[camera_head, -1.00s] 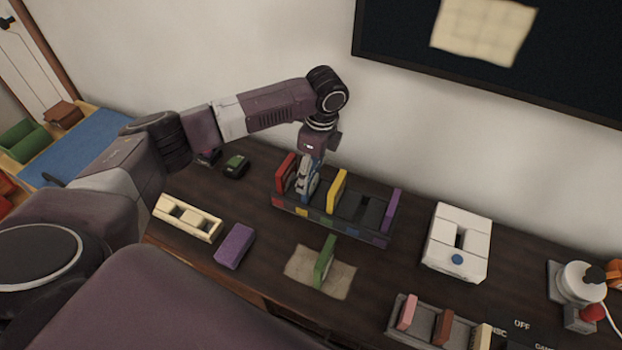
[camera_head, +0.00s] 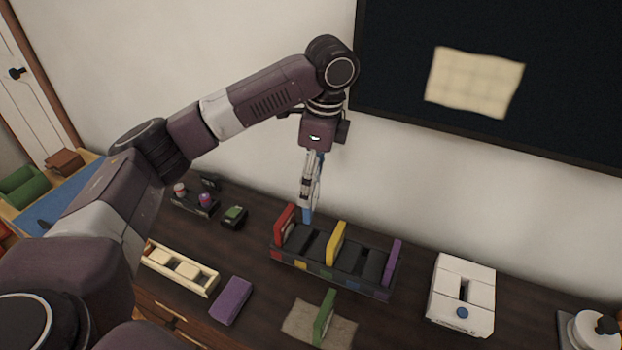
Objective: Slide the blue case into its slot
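The dark rack (camera_head: 375,290) stands on the desk with coloured tiles along its front. A red case (camera_head: 284,230) stands at its left end, a yellow case (camera_head: 336,243) near the middle and a purple case (camera_head: 392,262) at its right end. The slot between red and yellow looks empty, as does the space between yellow and purple. My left gripper (camera_head: 309,203) is above the rack's left part, its fingers pointing down and closed around the blue case (camera_head: 307,215). The case is seen edge-on, mostly hidden by the fingers, and appears clear of the slots. My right gripper is out of view.
A green case (camera_head: 324,318) stands on a beige cloth (camera_head: 296,319) before the rack. A purple block (camera_head: 231,300) and a cream tray (camera_head: 180,268) lie to the left.

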